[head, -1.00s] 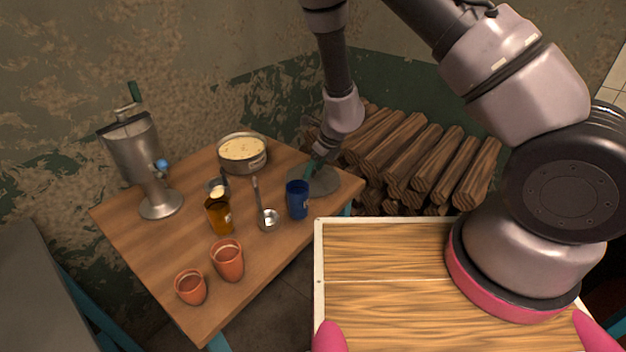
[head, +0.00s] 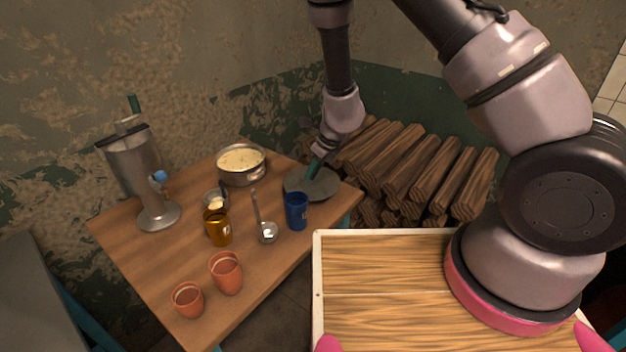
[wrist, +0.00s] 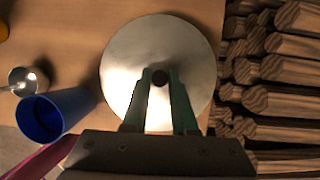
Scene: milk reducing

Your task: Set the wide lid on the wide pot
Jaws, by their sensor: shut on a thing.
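The wide lid (head: 322,187) is a flat grey metal disc with a dark knob, at the right end of the wooden table. My gripper (head: 313,168) is over its middle, with green fingers shut on the knob. In the wrist view the lid (wrist: 128,68) fills the centre and the fingers of my gripper (wrist: 160,82) meet at the knob. I cannot tell whether the lid rests on the table or hangs just above it. The wide pot (head: 240,176) is metal, open on top and full of a pale creamy content, at the back of the table left of the lid.
A blue cup (head: 296,212) stands close in front of the lid. A ladle (head: 266,232), an amber jar (head: 218,228) and two clay cups (head: 226,274) are further left and forward. A metal separator (head: 140,172) stands at the left. Stacked logs (head: 420,165) lie beyond the table's right side.

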